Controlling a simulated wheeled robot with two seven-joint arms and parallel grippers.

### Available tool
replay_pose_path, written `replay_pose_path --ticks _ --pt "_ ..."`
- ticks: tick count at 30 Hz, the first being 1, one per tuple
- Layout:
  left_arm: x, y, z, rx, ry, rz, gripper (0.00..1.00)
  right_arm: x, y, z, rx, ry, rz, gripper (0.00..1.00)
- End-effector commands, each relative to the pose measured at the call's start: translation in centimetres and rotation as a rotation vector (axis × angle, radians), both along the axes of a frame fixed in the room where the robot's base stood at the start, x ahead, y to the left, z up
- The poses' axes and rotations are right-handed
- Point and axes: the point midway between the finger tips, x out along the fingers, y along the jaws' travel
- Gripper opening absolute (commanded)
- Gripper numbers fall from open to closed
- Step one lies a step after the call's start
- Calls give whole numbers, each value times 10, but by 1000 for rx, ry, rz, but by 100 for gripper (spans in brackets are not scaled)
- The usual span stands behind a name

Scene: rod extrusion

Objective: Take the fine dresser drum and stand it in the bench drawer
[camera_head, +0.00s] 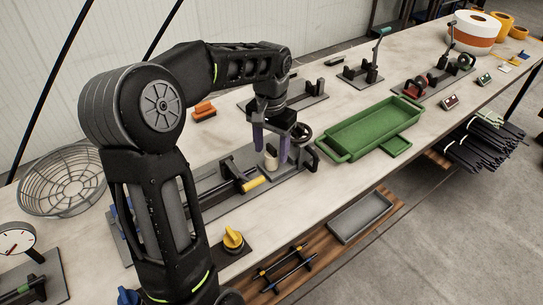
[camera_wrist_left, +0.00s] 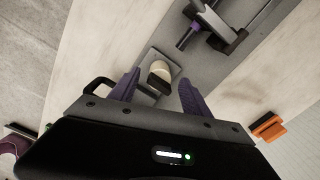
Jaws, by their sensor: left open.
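A small cream drum (camera_head: 270,161), which looks like the dresser drum, stands on a grey fixture plate in the middle of the bench. It also shows in the left wrist view (camera_wrist_left: 161,70) as a pale round top with a dark lower part on a small grey base. My left gripper (camera_head: 271,152) is open, its purple fingers pointing down on either side of the drum; contact cannot be told. The fingers also show in the left wrist view (camera_wrist_left: 158,80). A grey tray (camera_head: 360,217) lies on the wooden surface below the bench edge; whether this is the drawer is unclear.
A green tray (camera_head: 368,129) with handles stands right of the drum. A wire basket (camera_head: 62,181) is at left, an orange brush (camera_head: 203,110) behind.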

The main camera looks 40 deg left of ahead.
Motion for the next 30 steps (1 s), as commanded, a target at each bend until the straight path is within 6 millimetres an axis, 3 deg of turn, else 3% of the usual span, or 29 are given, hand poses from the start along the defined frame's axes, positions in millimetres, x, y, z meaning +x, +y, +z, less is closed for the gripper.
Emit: replay_pose_path --ticks 8,26,30 --pt "-1 -1 -32 0 1 0 56 -1 -1 9 -2 4 -1 34" --pt "-1 -1 -34 1 0 0 56 -1 -1 9 -3 3 -1 34" --pt "-1 -1 -34 1 0 0 44 -1 0 9 -3 3 -1 34"
